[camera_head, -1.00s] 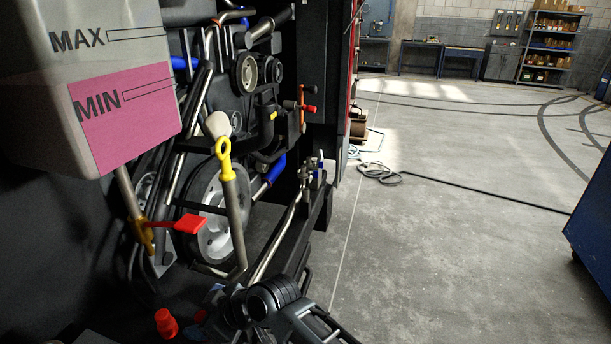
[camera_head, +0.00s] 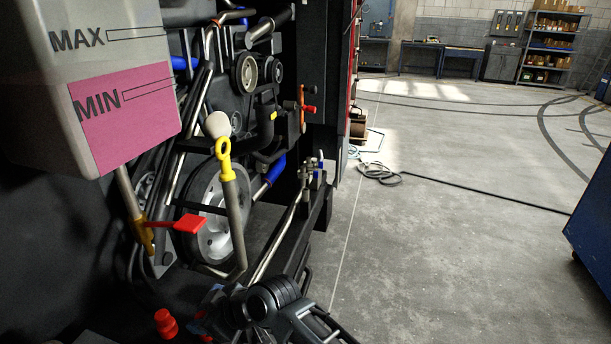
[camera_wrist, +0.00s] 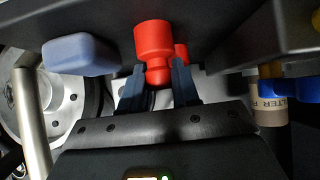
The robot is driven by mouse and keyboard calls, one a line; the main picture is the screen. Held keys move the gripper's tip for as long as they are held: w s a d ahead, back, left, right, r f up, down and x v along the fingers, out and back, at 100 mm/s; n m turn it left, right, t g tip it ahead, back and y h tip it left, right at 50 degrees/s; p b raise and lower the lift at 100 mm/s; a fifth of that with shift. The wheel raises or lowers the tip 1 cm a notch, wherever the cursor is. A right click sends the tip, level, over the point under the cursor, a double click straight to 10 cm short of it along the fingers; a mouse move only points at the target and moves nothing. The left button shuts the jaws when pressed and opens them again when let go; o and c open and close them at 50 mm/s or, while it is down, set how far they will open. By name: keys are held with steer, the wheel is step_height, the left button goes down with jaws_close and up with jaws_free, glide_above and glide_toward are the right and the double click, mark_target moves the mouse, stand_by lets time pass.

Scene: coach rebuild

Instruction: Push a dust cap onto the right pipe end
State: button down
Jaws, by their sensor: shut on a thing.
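My gripper (camera_wrist: 155,75) is shut on a red dust cap (camera_wrist: 153,40), seen in the wrist view between its two dark fingers. A second red piece (camera_wrist: 181,53) shows just behind it. In the head view my gripper is low, left of the bottom centre, mostly hidden by my wrist, with a bit of red (camera_head: 197,322) by it. Another red cap (camera_head: 165,322) stands to its left. Metal pipes with small fittings (camera_head: 308,172) run along a black rail at the right of the engine bay; I cannot tell which is the right pipe end.
A tank with MAX and MIN marks (camera_head: 105,75) hangs at upper left. A yellow-ringed dipstick (camera_head: 225,160), a red lever (camera_head: 190,223) and a pulley (camera_head: 205,215) are above the gripper. The wrist view shows a blue rounded block (camera_wrist: 78,53) and a filter (camera_wrist: 268,105).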

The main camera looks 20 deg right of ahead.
steer(key=shift+r+p, duration=2.15)
steer(key=shift+r, duration=0.8)
